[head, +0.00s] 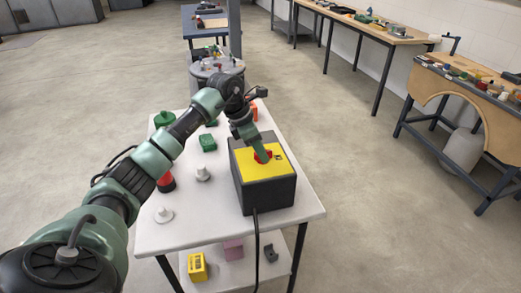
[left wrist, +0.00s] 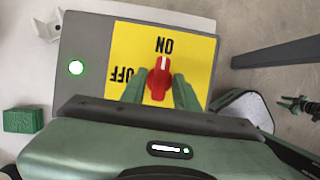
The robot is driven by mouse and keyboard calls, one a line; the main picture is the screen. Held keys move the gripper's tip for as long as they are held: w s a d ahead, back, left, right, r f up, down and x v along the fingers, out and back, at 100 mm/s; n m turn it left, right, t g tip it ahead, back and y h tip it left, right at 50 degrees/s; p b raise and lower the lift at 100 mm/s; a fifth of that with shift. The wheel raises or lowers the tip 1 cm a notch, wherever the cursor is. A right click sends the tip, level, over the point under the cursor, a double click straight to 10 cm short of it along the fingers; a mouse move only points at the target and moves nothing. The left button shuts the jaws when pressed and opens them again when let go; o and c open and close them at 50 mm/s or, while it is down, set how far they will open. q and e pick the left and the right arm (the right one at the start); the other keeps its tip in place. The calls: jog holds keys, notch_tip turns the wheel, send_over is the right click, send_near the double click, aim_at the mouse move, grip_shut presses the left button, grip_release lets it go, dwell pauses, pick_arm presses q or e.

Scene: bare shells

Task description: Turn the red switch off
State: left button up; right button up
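The red switch (left wrist: 158,80) is a rotary knob on the yellow plate (left wrist: 125,45) of a dark grey box (head: 268,193) on the white table. In the left wrist view its white mark points toward the word ON; the word OFF is to the left of the knob. A round green lamp (left wrist: 76,68) on the box is lit. My left gripper (left wrist: 159,88) is open, with one green finger on each side of the knob. Narrow gaps seem to show between fingers and knob. In the head view the left gripper (head: 262,156) reaches down over the knob and partly hides it. My right gripper is not in view.
The white table (head: 225,234) also holds a green block (head: 208,142), a grey cone-like piece (head: 203,173) and a red-and-black item (head: 166,182). A cable hangs off the box front. A lower shelf holds a yellow block (head: 197,267). Workbenches stand at the right; the floor between is clear.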

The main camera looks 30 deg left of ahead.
pick_arm(q)
grip_shut()
jog(key=n+y, duration=0.1)
jog(key=n, duration=0.2)
jog(key=shift+n+t, duration=0.4)
jog(key=n, duration=0.1)
jog(key=n+y, duration=0.1)
jog(key=n, duration=0.1)
jog(key=n+y+b, duration=0.1)
jog(key=shift+d+n, duration=0.25)
jog(key=shift+n, duration=0.05)
jog(key=n+y+b, duration=0.1)
jog(key=n+y, duration=0.1)
jog(key=n, duration=0.3)
jog(key=shift+d+b, duration=0.1)
jog(key=shift+b, duration=0.2)
jog(key=shift+w+r+n+g+y+b, duration=0.1)
jog(key=shift+n+g+y+b, duration=0.25)
jog(key=shift+n, duration=0.9)
jog(key=shift+n+g+y+b, duration=0.1)
jog(key=shift+n+g+y, duration=0.35)
jog(key=shift+n, duration=0.8)
jog(key=shift+o, duration=1.9)
grip_release()
jog(key=shift+d, duration=0.1)
